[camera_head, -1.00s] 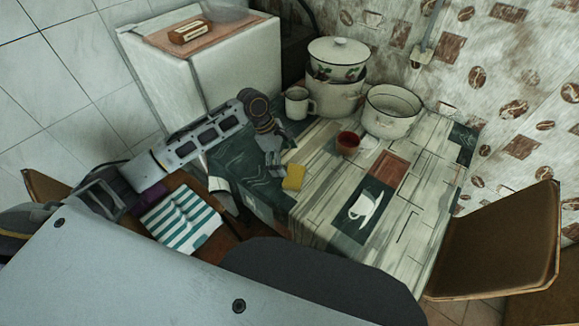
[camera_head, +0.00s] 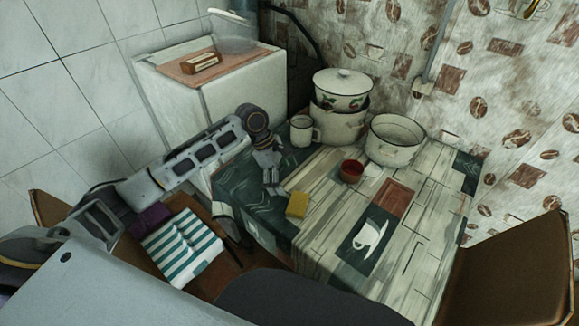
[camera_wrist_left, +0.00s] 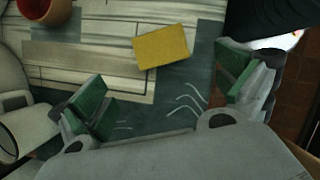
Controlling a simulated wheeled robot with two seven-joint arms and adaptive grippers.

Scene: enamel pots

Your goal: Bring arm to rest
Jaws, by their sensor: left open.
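My left arm comes in from the left in the head view. Its gripper (camera_head: 271,184) is over the left part of the table, close to a yellow sponge (camera_head: 298,205). In the left wrist view the two green-padded fingers of the left gripper (camera_wrist_left: 165,90) are wide apart with nothing between them. The sponge (camera_wrist_left: 161,47) lies on the table beyond the fingertips, apart from them. My right gripper does not show in either view.
A mug (camera_head: 301,131), a stacked pot with a lid (camera_head: 340,122), an open pot (camera_head: 394,140) and a red bowl (camera_head: 351,171) stand on the table (camera_head: 425,225). Chairs (camera_head: 512,270) stand around it. A striped cloth (camera_head: 182,247) lies at lower left. The table's front right is clear.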

